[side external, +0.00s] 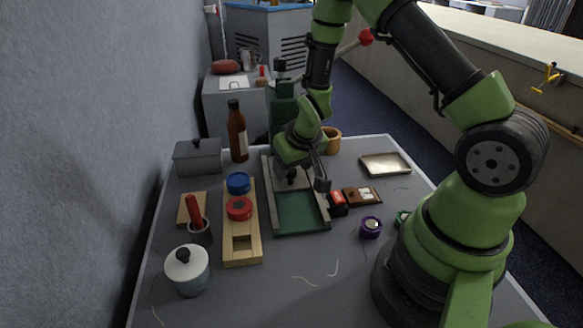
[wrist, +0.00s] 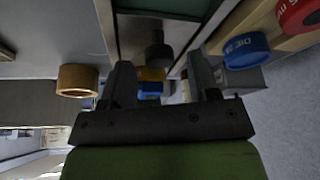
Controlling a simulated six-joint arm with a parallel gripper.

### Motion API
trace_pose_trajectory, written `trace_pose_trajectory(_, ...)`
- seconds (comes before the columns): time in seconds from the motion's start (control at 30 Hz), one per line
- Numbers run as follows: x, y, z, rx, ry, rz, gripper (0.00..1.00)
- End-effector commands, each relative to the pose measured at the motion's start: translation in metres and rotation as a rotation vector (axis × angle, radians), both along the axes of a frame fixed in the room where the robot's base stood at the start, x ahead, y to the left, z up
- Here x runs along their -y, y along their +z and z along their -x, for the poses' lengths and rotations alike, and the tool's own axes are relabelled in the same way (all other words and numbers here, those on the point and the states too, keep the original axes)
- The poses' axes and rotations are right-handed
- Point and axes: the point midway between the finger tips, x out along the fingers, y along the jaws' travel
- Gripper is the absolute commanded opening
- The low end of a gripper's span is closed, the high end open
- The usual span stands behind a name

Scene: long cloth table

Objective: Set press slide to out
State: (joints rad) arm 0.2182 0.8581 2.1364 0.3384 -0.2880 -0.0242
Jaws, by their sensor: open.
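The press slide is a frame with grey side rails (side external: 321,206) and a green bed (side external: 300,212), near the middle of the table. A grey plate with a dark round knob (side external: 292,174) lies at its far end. My gripper (side external: 306,178) is over that far end, pointing down, and hides part of the plate. In the wrist view my gripper (wrist: 160,75) is open, with the dark knob (wrist: 158,52) showing between and just beyond its fingers. I cannot tell whether the fingers touch it. The green bed (wrist: 170,7) shows at the top edge.
A wooden block with a blue disc (side external: 238,183) and a red disc (side external: 239,208) stands just left. A red-and-black box (side external: 338,203) sits close right. The front table is mostly clear.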

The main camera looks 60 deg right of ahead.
Motion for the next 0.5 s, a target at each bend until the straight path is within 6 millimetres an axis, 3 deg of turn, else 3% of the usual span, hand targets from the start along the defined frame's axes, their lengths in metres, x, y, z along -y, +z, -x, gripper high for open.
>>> trace_pose_trajectory(0.2,0.0019,-0.0125,-0.0042,-0.001,-0.001,-0.001,0.55)
trace_pose_trajectory(0.47,0.0020,-0.0130,-0.0047,0.000,-0.001,0.000,0.55)
trace_pose_trajectory(0.5,0.0020,-0.0130,-0.0046,0.000,0.000,0.000,0.48)
